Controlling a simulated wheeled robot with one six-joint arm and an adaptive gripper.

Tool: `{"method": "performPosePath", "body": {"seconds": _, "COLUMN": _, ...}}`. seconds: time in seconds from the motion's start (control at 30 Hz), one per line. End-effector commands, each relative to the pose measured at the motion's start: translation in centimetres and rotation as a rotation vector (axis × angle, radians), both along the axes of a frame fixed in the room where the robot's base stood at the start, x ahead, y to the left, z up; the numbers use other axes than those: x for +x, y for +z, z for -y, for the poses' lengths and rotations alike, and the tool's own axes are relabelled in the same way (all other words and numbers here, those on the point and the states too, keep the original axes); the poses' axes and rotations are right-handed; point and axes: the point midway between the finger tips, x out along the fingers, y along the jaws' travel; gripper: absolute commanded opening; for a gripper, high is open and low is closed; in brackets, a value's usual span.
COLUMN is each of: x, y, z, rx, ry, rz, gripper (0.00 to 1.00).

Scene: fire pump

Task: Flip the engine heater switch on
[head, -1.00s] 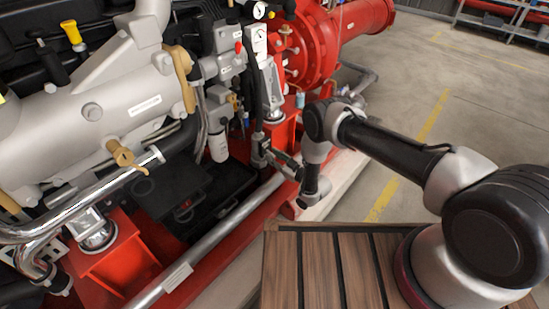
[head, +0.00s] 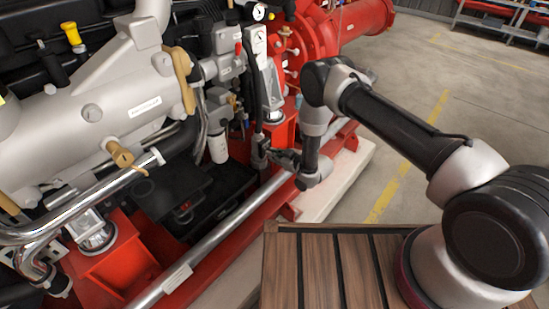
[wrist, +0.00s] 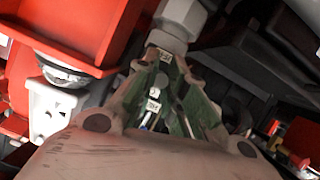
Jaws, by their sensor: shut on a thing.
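My gripper (head: 264,152) reaches left, low beside the upright dark hose and pipe at the engine's side in the head view. I cannot pick out the engine heater switch for certain in either view.
The silver engine block (head: 125,105) fills the left of the head view. A chrome rail pipe (head: 225,232) runs along the red base frame (head: 100,262). A red pump housing (head: 325,45) stands behind. Slatted wood (head: 322,262) lies in front. Floor (head: 470,110) at right is clear.

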Motion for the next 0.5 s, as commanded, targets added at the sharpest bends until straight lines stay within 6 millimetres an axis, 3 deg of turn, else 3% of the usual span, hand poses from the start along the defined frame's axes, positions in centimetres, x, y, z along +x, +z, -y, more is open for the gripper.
{"method": "performPosePath", "body": {"seconds": 0.5, "x": 0.23, "y": 1.31, "z": -0.31, "rx": -0.203, "ry": 0.000, "rz": -0.158, "gripper": 0.00}}
